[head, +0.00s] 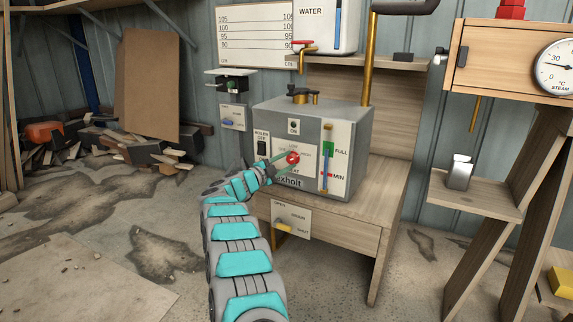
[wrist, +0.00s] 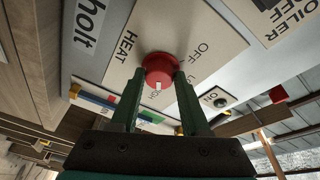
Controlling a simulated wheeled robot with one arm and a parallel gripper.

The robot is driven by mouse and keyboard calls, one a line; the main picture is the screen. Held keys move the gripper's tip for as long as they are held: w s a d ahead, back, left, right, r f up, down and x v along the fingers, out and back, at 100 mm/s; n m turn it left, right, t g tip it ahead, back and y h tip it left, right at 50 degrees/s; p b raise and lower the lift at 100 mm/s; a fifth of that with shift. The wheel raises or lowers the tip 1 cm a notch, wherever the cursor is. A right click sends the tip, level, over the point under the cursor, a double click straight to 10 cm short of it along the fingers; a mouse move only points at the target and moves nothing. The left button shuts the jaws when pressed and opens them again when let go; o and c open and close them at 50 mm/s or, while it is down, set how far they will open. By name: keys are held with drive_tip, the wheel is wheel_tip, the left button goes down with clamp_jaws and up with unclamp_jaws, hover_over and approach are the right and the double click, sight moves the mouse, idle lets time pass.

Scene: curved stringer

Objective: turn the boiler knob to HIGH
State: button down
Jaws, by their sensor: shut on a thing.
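The boiler (head: 350,115) is a grey box on a wooden stand. Its red heat knob (head: 293,158) sits on a white label plate marked OFF, LOW and HIGH, with HEAT below. In the wrist view the knob (wrist: 157,66) lies between the two green fingers of my gripper (wrist: 161,74), which is shut on it. A white mark on the knob's rim faces the bottom of the wrist view, beside partly hidden letters that look like the end of HIGH. In the head view my gripper (head: 284,162) reaches the knob from the lower left.
A blue FULL/MIN level gauge (head: 327,158) is right of the knob, and a black BOILER OFF switch (head: 262,147) is left. A brass pipe (head: 368,60) rises behind the boiler. A wooden frame with a steam dial (head: 556,66) stands at right.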

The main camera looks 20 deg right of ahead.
drive_tip(key=shift+m, duration=0.3)
drive_tip(key=shift+c, duration=1.9)
unclamp_jaws()
drive_tip(key=v, duration=0.7)
drive_tip(key=shift+a, duration=0.3)
drive_tip(key=shift+s, duration=0.15)
